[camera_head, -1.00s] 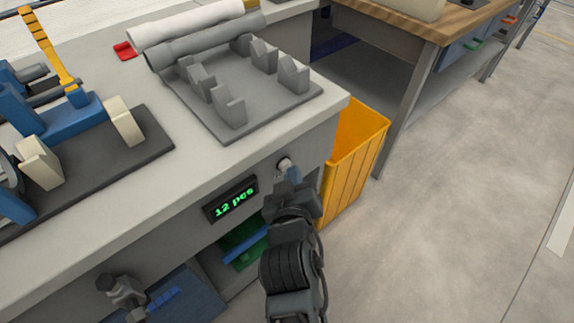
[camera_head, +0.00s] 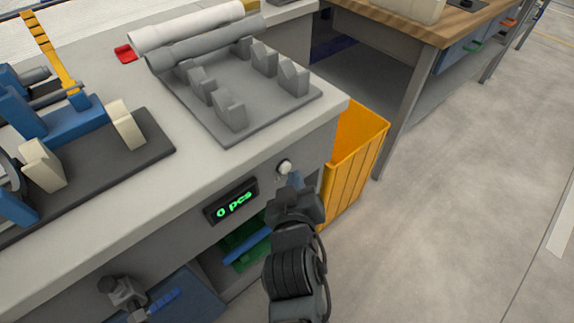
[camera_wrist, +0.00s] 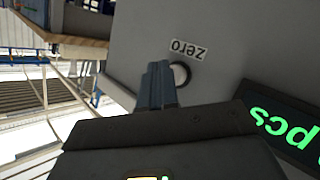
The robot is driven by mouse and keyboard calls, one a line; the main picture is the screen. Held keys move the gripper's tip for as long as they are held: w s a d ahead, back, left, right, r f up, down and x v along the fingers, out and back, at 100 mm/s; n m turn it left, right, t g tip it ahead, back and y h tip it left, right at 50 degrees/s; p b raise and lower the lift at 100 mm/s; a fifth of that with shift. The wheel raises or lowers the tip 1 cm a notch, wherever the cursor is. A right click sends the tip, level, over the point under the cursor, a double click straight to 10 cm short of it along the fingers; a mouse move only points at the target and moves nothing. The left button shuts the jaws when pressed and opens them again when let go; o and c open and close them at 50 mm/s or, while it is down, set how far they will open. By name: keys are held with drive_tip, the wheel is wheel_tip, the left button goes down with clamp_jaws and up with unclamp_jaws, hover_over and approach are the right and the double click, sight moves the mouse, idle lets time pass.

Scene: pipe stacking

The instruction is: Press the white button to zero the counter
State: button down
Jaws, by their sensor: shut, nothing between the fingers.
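The white button (camera_head: 285,167) is on the front face of the grey bench, right of the counter display (camera_head: 231,201). The display reads "0 pcs" in green. In the wrist view the button (camera_wrist: 180,75) sits beside a "zero" label, and part of the display (camera_wrist: 285,125) shows at the right. My gripper (camera_head: 294,180) is shut and empty, just below the button in the head view. In the wrist view its fingertips (camera_wrist: 158,68) are beside the button, seemingly apart from it.
An orange bin (camera_head: 355,155) stands right of my gripper, against the bench end. A grey rack with pipe cradles (camera_head: 240,90) and pipes lies on the bench top. A green bin (camera_head: 245,250) sits in the opening below the display. The floor at right is clear.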

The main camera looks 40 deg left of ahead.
drive_tip(key=shift+d, duration=0.25)
drive_tip(key=shift+s+d+p, duration=0.2)
drive_tip(key=shift+d+p, duration=1.85)
drive_tip(key=shift+d, duration=0.45)
